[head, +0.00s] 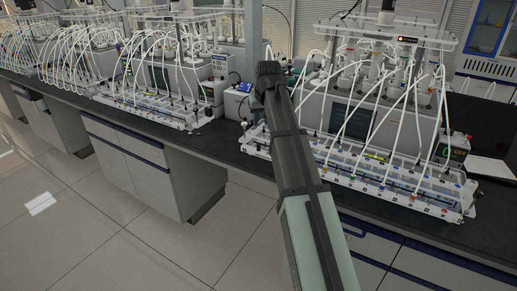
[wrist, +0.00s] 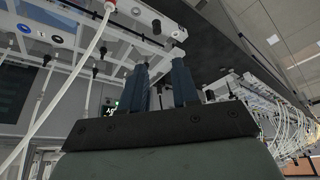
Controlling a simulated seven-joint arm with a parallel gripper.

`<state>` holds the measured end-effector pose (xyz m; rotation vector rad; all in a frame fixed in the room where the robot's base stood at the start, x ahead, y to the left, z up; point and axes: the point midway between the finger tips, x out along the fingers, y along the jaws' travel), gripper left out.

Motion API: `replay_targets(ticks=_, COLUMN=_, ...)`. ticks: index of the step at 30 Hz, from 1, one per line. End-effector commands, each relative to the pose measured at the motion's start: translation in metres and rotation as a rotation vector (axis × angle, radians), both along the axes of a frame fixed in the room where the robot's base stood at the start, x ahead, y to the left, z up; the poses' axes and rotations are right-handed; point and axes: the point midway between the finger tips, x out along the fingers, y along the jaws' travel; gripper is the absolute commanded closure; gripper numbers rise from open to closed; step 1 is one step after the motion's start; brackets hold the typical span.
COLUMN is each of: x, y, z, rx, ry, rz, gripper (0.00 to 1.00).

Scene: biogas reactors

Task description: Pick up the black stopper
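Several small black parts show in the wrist view, including a black round piece (wrist: 156,27) on the white rack and a black tip (wrist: 103,50) beside a tube. I cannot tell which one is the black stopper. My gripper (wrist: 160,75) has its two dark blue fingers apart, with a thin dark part visible in the gap and no clear grip on anything. The fingers are close to the near end of the white rack (wrist: 178,50). In the head view my arm hides most of the gripper, which is at the left end of the right-hand rack (head: 400,190).
The black bench top (head: 225,143) is clear in a strip between the two racks. White tubes (head: 407,110) arch over the right rack, and another tube (wrist: 62,90) crosses the wrist view's left side. A second tubed rack (head: 150,112) stands left. A small blue-screened device (head: 243,87) stands behind.

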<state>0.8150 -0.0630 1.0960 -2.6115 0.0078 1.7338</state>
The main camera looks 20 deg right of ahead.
Motion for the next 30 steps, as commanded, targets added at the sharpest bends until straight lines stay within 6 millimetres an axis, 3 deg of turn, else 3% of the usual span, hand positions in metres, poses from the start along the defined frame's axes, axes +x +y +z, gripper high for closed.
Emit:
replay_targets(ticks=15, x=0.025, y=0.0, z=-0.066, rx=-0.002, ry=0.009, rz=0.009, gripper=0.7)
replay_targets(ticks=30, x=0.033, y=-0.002, z=-0.093, rx=-0.003, ry=0.007, rz=0.008, gripper=0.7)
